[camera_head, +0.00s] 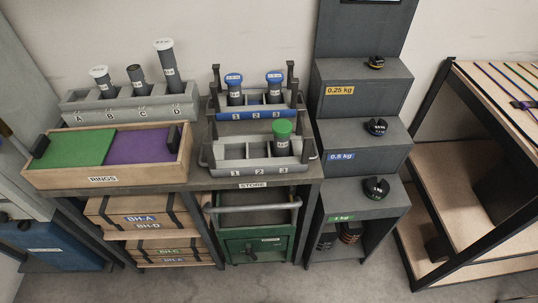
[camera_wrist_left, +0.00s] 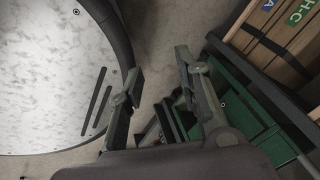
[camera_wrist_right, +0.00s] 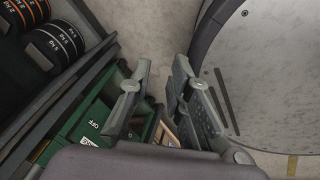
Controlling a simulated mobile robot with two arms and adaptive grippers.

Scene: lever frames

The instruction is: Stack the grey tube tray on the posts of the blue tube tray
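The grey tube tray (camera_head: 231,163) sits on the front of the bench in the head view, marked 1, 2, 3. One tube with a green cap (camera_head: 283,130) stands in its compartment 3. The blue tube tray (camera_head: 258,112) stands behind it, with dark upright posts (camera_head: 291,76) at its corners and two blue-capped tubes (camera_head: 234,88) in compartments 1 and 3. The trays are apart. My left gripper (camera_wrist_left: 157,73) is open and empty in the left wrist view. My right gripper (camera_wrist_right: 159,80) is open and empty in the right wrist view. Neither gripper shows in the head view.
A grey rack (camera_head: 130,111) with several tubes and a wooden rings box (camera_head: 103,177) stand left of the trays. Stepped weight shelves (camera_head: 361,138) rise at the right. A green cabinet (camera_head: 258,240) with a grey bar is below the bench.

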